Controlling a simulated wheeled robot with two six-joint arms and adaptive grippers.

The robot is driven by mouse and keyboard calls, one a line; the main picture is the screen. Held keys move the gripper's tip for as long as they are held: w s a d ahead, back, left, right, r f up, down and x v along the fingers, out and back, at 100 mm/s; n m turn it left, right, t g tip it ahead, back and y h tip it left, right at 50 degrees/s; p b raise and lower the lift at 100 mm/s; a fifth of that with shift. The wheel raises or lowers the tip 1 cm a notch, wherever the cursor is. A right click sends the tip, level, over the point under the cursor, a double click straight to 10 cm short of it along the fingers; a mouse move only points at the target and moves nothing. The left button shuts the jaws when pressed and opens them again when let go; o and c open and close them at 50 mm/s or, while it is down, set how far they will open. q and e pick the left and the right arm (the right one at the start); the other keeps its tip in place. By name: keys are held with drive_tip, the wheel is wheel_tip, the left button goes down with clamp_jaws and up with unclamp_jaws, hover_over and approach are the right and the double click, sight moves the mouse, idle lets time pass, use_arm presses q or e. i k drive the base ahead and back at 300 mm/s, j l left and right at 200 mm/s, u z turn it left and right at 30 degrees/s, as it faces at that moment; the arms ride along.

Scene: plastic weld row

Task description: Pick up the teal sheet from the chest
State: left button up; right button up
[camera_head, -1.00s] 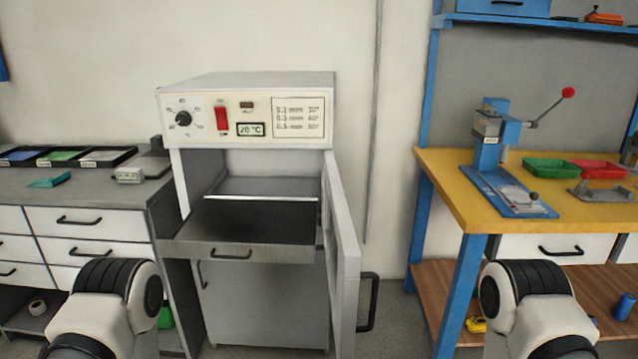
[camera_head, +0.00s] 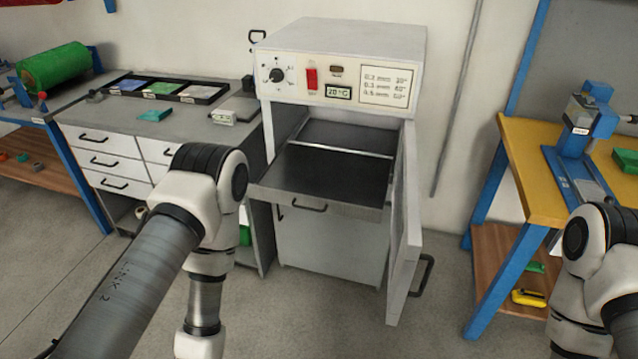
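A small teal sheet (camera_head: 155,115) lies flat on the grey top of the drawer chest (camera_head: 190,125), in front of the black sorting tray. My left arm comes in from the lower left and stands in front of the chest, hiding some of its drawers. My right arm is at the lower right edge, in front of the yellow bench. Neither gripper shows in the head view; both arms run out of the frame at the bottom.
A black tray (camera_head: 150,97) with blue, green and white sheets lies behind the teal sheet. The white oven (camera_head: 340,60) has its door (camera_head: 405,225) open and its dark shelf (camera_head: 330,175) pulled out. A yellow bench (camera_head: 530,165) stands right, a green roll (camera_head: 53,66) far left.

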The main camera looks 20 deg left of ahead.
sight(153, 114)
drive_tip(key=u, duration=1.35)
drive_tip(key=i+j+z, duration=0.1)
drive_tip(key=z, duration=0.3)
drive_tip(key=i+j+z, duration=0.15)
drive_tip(key=z, duration=0.25)
drive_tip(key=i, duration=0.05)
